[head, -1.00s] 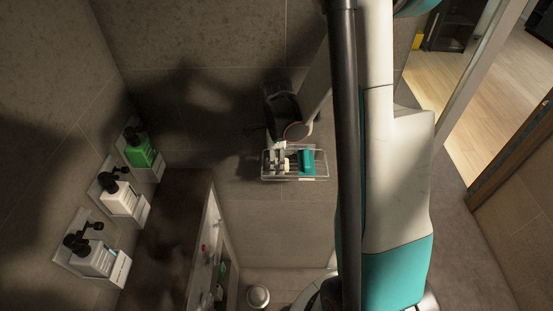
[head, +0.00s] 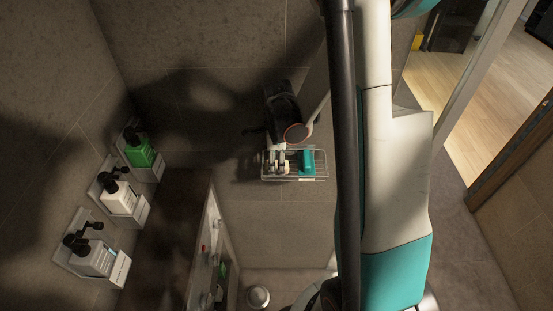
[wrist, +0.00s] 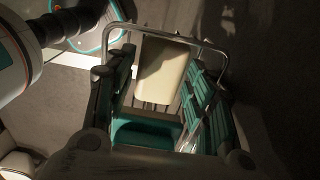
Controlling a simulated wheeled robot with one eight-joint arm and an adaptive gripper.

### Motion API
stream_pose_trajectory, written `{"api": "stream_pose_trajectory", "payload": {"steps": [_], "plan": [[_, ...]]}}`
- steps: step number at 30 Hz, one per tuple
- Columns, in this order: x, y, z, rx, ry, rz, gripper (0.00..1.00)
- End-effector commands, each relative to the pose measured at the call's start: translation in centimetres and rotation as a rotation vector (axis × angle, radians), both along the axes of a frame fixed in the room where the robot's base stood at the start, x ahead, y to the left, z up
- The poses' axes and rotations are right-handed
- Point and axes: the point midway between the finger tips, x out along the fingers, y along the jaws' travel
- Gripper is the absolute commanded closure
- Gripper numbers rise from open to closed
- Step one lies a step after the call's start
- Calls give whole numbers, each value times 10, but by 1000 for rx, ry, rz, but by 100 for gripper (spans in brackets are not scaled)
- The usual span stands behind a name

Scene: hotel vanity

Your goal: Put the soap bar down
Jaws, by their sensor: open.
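The soap bar (wrist: 162,72) is a cream block in the wrist view, inside the wire rack (wrist: 150,28). My gripper (wrist: 158,60) is open, with one dark and teal finger on each side of the bar. Whether either finger still touches it is hard to tell. In the head view the rack (head: 322,176) is a small wire shelf on the tiled wall, and my gripper (head: 280,158) reaches down to its left part. The bar is small and partly hidden there.
Wall holders at left carry a green bottle (head: 140,153) and two white bottles (head: 120,200). The rack's wire rim stands close around my fingers.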

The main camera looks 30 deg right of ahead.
Motion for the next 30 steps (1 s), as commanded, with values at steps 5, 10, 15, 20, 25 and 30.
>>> {"api": "stream_pose_trajectory", "payload": {"steps": [5, 10, 15, 20, 25, 30], "plan": [[0, 0, 25, 0, 0, 0, 50], [0, 0, 58, 0, 0, 0, 50], [0, 0, 90, 0, 0, 0, 50], [0, 0, 111, 0, 0, 0, 50], [0, 0, 120, 0, 0, 0, 50], [0, 0, 122, 0, 0, 0, 50]]}}
